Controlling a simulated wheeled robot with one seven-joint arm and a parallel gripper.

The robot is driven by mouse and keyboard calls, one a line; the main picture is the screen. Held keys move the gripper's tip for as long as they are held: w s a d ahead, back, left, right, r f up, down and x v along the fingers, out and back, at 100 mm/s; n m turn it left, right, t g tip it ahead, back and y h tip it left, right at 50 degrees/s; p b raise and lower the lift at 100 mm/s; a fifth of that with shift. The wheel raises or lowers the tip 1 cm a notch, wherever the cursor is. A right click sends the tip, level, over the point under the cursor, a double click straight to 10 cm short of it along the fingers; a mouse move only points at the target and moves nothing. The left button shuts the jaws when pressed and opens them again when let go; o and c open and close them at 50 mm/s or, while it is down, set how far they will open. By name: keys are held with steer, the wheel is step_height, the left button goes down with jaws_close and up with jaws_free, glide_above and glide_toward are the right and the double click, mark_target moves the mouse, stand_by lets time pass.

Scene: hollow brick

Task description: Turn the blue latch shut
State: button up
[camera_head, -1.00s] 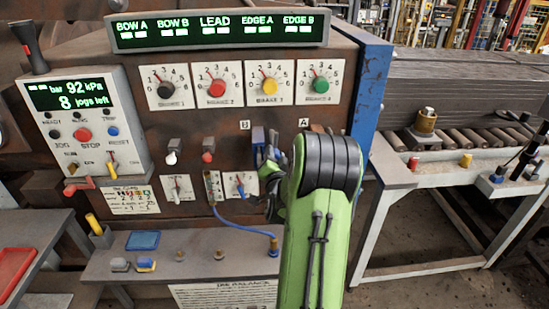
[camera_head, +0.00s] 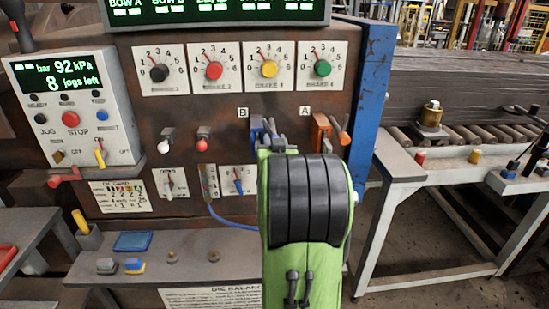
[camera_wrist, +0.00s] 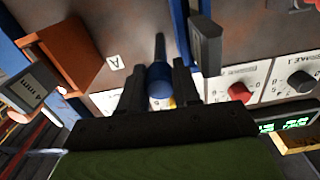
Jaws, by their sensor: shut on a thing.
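The blue latch (camera_head: 256,132) is on the brown machine front under label B, below the row of dials. In the wrist view its blue bracket (camera_wrist: 181,30) ends in a dark grey block, and its lever has a dark rod and a round blue end (camera_wrist: 160,80). My gripper (camera_wrist: 158,88) is shut on that blue end, one dark finger on each side. In the head view my green and black wrist hides most of the fingers and the latch's lower part.
An orange latch (camera_head: 320,128) under label A stands close on the right; it also shows in the wrist view (camera_wrist: 70,50). Small red and white levers sit to the left. A blue post (camera_head: 370,95) edges the panel. A shelf with buttons lies below.

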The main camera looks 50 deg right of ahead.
steer(key=n+b, duration=0.6)
steer(key=b, duration=0.1)
steer(key=n+b, duration=0.2)
steer(key=n, duration=0.1)
steer(key=n+b, duration=0.2)
steer(key=shift+r+n+b, duration=0.2)
steer(key=shift+n+b, duration=0.15)
steer(key=shift+n, duration=0.05)
steer(key=o, duration=1.1)
steer(key=shift+f, duration=0.1)
steer(key=shift+c, duration=0.2)
steer(key=v, duration=1.6)
steer(key=shift+d, duration=0.1)
